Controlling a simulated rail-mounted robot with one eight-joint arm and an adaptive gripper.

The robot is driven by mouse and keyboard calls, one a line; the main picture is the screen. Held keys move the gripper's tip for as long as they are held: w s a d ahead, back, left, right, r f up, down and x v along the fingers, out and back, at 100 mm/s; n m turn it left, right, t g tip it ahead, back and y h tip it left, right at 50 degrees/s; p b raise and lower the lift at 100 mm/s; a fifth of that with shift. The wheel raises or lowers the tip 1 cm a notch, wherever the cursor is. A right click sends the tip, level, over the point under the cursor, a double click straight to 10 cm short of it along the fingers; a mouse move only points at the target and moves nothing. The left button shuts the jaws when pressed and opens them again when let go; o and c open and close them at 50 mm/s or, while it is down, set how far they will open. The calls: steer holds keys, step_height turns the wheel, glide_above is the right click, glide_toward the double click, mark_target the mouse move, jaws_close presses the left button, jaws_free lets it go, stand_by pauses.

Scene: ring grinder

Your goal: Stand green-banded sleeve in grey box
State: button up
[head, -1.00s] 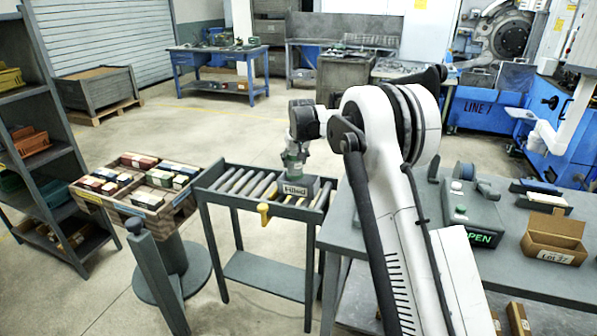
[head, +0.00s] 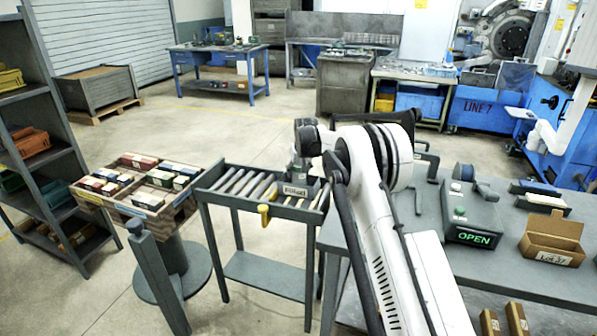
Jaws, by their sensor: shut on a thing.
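A small grey box (head: 293,191) with a label that seems to read "Filled" sits at the right part of the roller tray on the grey stand (head: 235,208). My gripper is hidden behind my own arm, so its fingers and anything in them cannot be seen. My wrist shows just above and behind the grey box. I cannot make out a green-banded sleeve in this view.
Several pale rods lie left of the box in the tray. A divided bin (head: 135,185) of coloured blocks stands at left. The bench (head: 420,250) at right carries a green "OPEN" device (head: 473,215) and a cardboard box (head: 552,240). A shelf (head: 40,130) is far left.

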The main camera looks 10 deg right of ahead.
steer(key=shift+f+b, duration=0.3)
steer(key=shift+b, duration=0.05)
steer(key=shift+f, duration=0.3)
steer(key=o, duration=1.2)
steer(key=shift+c, duration=0.2)
steer(key=shift+r, duration=0.15)
